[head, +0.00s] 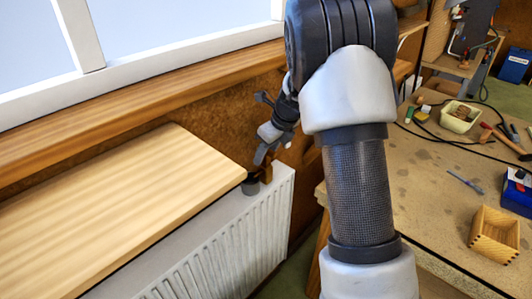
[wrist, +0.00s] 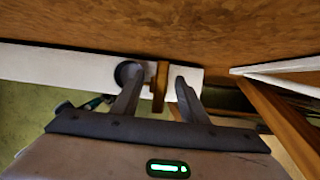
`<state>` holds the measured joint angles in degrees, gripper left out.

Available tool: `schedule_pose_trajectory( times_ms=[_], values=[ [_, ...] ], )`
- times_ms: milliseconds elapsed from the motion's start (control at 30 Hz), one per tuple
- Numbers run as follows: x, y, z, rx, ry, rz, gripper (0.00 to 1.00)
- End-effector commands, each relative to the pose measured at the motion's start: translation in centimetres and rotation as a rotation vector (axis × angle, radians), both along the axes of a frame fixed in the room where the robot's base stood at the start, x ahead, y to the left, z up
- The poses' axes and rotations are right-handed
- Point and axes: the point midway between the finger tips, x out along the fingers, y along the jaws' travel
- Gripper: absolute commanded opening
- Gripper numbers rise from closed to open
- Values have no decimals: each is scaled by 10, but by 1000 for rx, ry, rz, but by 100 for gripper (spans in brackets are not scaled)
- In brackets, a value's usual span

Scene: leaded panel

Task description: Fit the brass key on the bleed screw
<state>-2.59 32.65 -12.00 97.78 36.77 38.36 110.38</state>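A brownish, brass-coloured piece, which looks like the brass key (wrist: 160,85), is at the end of the white radiator (wrist: 60,64). In the wrist view it lies between the two fingers of my gripper (wrist: 157,88), with a narrow gap visible on each side. My gripper looks open around it. In the head view my gripper (head: 265,158) is low over the radiator's right end (head: 279,184), with the brown piece (head: 266,173) just below the fingers. I cannot make out the bleed screw. Whether the key touches it is hidden.
A dark round cup-like thing (head: 250,185) sits beside the key, close to the left finger in the wrist view (wrist: 128,72). A wooden board (head: 110,210) covers much of the radiator. The window sill and wall are behind. A cluttered workbench (head: 420,165) stands at right.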

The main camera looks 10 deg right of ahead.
Motion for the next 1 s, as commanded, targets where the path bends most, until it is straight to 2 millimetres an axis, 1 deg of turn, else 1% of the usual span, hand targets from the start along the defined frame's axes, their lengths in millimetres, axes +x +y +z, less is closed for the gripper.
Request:
schedule_pose_trajectory(
  times_ms=[167, 267, 367, 600, 800, 900, 1000],
  values=[
    [-1, -1, 2, 0, 0, 0, 39],
    [-3, -3, 11, -1, -3, 1, 39],
    [-8, -6, 27, 0, -4, 1, 39],
    [-26, -20, 82, -1, -5, 1, 39],
    [-41, -31, 124, 0, -4, 0, 39],
    [-47, -35, 140, -1, -3, 0, 39],
    [-51, -38, 151, 0, -2, 1, 39]
  ],
)
